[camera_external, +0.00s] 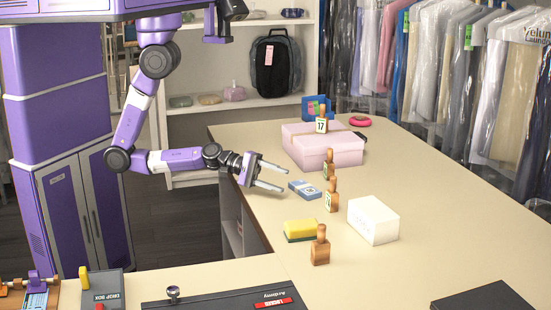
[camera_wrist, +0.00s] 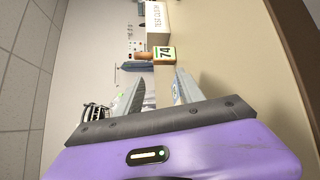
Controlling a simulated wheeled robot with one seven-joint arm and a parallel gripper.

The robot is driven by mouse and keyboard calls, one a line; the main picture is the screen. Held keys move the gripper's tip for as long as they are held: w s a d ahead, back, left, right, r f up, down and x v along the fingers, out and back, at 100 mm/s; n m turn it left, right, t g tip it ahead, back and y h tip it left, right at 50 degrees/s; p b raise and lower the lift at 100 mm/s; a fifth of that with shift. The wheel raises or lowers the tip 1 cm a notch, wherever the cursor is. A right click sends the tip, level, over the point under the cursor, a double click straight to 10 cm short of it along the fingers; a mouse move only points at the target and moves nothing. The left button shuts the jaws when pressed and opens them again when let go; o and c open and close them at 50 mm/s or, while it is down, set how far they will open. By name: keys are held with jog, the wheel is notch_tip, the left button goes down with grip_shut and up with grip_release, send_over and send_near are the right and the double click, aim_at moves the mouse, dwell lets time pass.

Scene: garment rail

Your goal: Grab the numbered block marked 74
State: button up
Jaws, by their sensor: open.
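The block marked 74 (camera_wrist: 165,53) is a small wooden block with a knob and a pale number label. It shows ahead of my fingers in the wrist view, sideways because that view is turned. In the external view it appears to be the wooden block (camera_external: 331,199) in front of the white box, though its number is too small to read there. My gripper (camera_external: 273,178) is open and empty, to the left of that block and apart from it. Its two fingers also show in the wrist view (camera_wrist: 160,88).
A blue-and-white pack (camera_external: 305,189) lies between my gripper and the block. Nearby are another wooden block (camera_external: 329,164), a pink box (camera_external: 335,150) bearing block 17 (camera_external: 321,124), a white box (camera_external: 373,220), a yellow sponge (camera_external: 300,229) and a front block (camera_external: 320,250).

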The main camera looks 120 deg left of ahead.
aim_at(337, 193)
jog(key=w+n+h, duration=0.1)
jog(key=w+n, duration=0.1)
jog(key=w+a+n+h, duration=0.1)
jog(key=w+n, duration=0.1)
jog(key=w, duration=0.1)
jog(key=w+a+n+b, duration=0.1)
jog(key=w+n, duration=0.1)
jog(key=shift+w+r+t+h, duration=0.1)
jog(key=shift+w+t+h, duration=0.3)
jog(key=w+n+h, duration=0.1)
jog(key=w, duration=0.1)
jog(key=w+r+n+h, duration=0.1)
jog(key=w+n, duration=0.1)
jog(key=w+r+n+h, duration=0.1)
jog(key=w, duration=0.1)
jog(key=shift+w+a+r+n+b, duration=0.1)
jog(key=shift+w+a+n+b, duration=0.1)
jog(key=shift+n+b, duration=0.2)
jog(key=shift+w+d+r+h, duration=0.1)
jog(key=shift+w+h, duration=0.15)
jog(key=shift+h, duration=0.05)
jog(key=p+x, duration=0.1)
jog(key=x, duration=0.5)
jog(key=shift+s+d+r, duration=0.1)
jog(key=shift+d+r, duration=0.05)
jog(key=shift+w+d, duration=0.15)
jog(key=shift+w, duration=0.45)
jog(key=shift+c, duration=0.5)
grip_shut()
